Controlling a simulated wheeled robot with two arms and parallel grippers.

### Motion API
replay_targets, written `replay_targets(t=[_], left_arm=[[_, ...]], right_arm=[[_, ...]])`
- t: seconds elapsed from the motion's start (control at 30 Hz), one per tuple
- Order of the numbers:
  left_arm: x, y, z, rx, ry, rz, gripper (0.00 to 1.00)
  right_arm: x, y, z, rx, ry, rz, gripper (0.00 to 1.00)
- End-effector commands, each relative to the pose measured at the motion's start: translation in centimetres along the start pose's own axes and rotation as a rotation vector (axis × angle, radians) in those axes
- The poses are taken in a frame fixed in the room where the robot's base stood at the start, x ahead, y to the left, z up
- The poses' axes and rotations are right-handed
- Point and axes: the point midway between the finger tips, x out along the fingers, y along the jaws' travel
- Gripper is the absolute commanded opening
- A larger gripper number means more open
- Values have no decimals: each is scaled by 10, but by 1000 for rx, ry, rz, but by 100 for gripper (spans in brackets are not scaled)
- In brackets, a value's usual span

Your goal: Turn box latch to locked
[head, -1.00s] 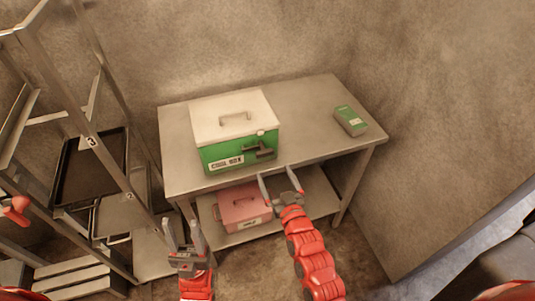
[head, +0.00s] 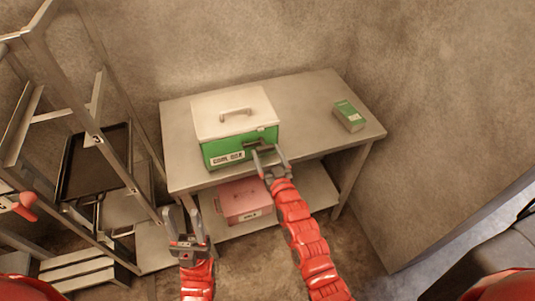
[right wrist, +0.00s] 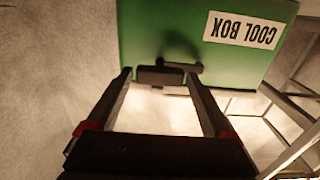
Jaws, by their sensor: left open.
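A green cool box (head: 228,154) with a white lid (head: 235,110) stands on the metal table, lid down. Its dark latch (right wrist: 160,76) is on the green front face; a bar and a short lever show in the right wrist view, which shows the box upside down. My right gripper (head: 270,154) is open at the latch; its fingertips (right wrist: 160,80) lie either side of the dark bar, not closed on it. In the head view the gripper partly hides the latch. My left gripper (head: 186,218) is open and empty, low in front of the table.
The metal table (head: 305,105) also bears a small green box (head: 349,115) at the right. A pink box (head: 243,199) sits on its lower shelf. A metal rack with a dark tray (head: 95,165) stands at the left. Walls close in behind and right.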

Motion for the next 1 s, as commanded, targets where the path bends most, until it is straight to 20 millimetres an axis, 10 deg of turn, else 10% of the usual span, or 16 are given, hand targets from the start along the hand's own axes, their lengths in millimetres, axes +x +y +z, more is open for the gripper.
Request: replay_targets(t=[0.33,1.0], left_arm=[[0,0,0,0,0,0,50],[-62,3,10,0,0,0,50]], right_arm=[[0,0,0,0,0,0,21],[0,2,6,281,9,4,19]])
